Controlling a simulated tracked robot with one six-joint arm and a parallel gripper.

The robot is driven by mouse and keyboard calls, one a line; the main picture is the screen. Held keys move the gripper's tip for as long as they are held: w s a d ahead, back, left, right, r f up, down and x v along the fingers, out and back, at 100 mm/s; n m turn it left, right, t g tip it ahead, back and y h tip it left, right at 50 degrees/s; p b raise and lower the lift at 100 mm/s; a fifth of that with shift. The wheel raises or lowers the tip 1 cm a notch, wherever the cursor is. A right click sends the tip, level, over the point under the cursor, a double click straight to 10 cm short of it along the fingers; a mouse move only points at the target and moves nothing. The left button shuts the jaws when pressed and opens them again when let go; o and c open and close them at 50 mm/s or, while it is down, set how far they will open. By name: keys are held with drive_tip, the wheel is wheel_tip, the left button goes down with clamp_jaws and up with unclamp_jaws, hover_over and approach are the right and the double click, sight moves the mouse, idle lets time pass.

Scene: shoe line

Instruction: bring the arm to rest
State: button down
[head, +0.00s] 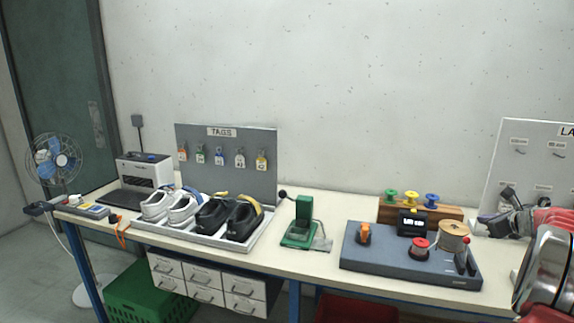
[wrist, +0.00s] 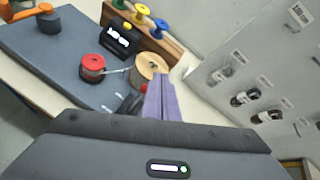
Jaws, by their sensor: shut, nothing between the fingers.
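My gripper (head: 487,221) is at the right edge of the head view, above the right end of the workbench (head: 330,267). In the wrist view its purple fingers (wrist: 161,82) are pressed together with nothing between them. The fingertips point toward the blue-grey fixture board (head: 372,265) with its spools, and look apart from it. My arm is partly cut off by the right edge of the head view.
A red spool (head: 421,246) and a tan spool (head: 454,236) stand on the board, with a small display (head: 411,222) behind. A white labelled panel (head: 530,160) rises close behind my gripper. Shoes sit in a tray (head: 262,239) further left. Open air lies above the bench.

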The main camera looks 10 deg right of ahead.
drive_tip(key=s+a+f+n+g+y, duration=0.25)
drive_tip(key=a+n, duration=0.35)
drive_tip(key=a, duration=0.5)
drive_tip(key=s+a+f+n+g+y, duration=0.1)
drive_tip(key=s+a+f+n, duration=0.15)
drive_tip(key=a+n, duration=0.6)
drive_tip(key=s+a+f+n+g+y, duration=0.15)
drive_tip(key=s+a+n, duration=0.3)
drive_tip(key=a, duration=0.75)
drive_tip(key=s+a+r+n, duration=0.1)
drive_tip(key=s+a+n, duration=0.4)
drive_tip(key=a, duration=0.5)
drive_tip(key=s+a+r+n, duration=0.2)
drive_tip(key=s+a+n, duration=0.4)
drive_tip(key=a, duration=0.4)
drive_tip(key=s+a+r+n, duration=0.1)
drive_tip(key=s+a+n, duration=0.4)
drive_tip(key=a, duration=0.4)
drive_tip(key=shift+s+a+r+g+h, duration=0.2)
drive_tip(key=shift+s+a+g+h, duration=0.2)
drive_tip(key=shift+s, duration=0.4)
